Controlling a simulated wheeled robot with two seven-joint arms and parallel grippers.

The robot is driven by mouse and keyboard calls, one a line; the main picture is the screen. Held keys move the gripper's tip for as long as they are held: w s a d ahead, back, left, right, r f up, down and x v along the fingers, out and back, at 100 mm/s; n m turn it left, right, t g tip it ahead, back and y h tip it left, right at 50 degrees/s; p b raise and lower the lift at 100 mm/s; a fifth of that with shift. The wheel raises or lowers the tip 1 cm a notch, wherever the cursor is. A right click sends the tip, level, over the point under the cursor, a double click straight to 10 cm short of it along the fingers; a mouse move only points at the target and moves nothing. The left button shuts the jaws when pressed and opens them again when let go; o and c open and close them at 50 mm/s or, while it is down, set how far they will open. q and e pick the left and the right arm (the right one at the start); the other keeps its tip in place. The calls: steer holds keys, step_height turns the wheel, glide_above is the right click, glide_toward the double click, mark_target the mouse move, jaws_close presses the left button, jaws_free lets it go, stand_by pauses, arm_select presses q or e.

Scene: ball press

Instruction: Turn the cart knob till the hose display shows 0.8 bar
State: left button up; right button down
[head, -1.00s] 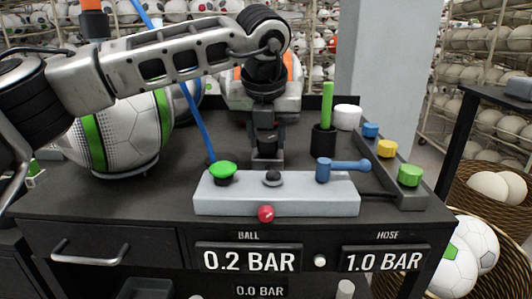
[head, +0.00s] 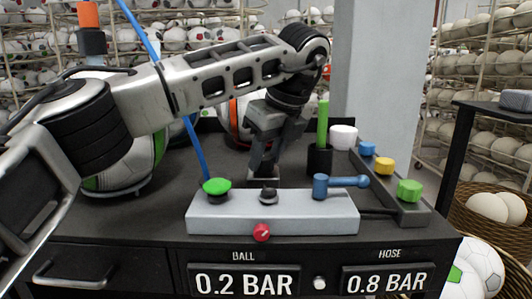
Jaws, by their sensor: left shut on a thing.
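The hose display (head: 389,279) on the cart front reads 0.8 BAR. The ball display (head: 244,281) to its left reads 0.2 BAR. My left gripper (head: 263,168) points down at the cart top just behind the grey valve box (head: 225,216). Its jaws are shut on what appears to be the cart knob, which the fingers hide almost wholly. The gripper is twisted about its vertical axis. My right gripper is not in view.
The grey box carries a green cap (head: 216,187), a black knob (head: 268,195), a blue lever (head: 340,181) and a red front knob (head: 261,232). A black cup (head: 320,160) holding a green rod and a strip with coloured buttons (head: 409,191) stand right. A ball (head: 125,165) sits left.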

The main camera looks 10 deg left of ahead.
arm_select(q)
steer(key=shift+w+r+n, duration=0.1)
steer(key=shift+r+n, duration=0.05)
steer(key=shift+n, duration=0.35)
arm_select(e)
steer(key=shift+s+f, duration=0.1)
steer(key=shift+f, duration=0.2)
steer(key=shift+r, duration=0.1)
arm_select(q)
steer(key=o, duration=1)
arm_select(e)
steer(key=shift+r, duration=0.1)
arm_select(q)
steer(key=shift+w+d+p+v, duration=0.1)
steer(key=shift+p+v, duration=1.05)
steer(key=shift+v, duration=2.8)
steer(key=shift+w+d+p+v, duration=0.15)
steer(key=shift+p+v, duration=1)
steer(key=shift+v, duration=2.8)
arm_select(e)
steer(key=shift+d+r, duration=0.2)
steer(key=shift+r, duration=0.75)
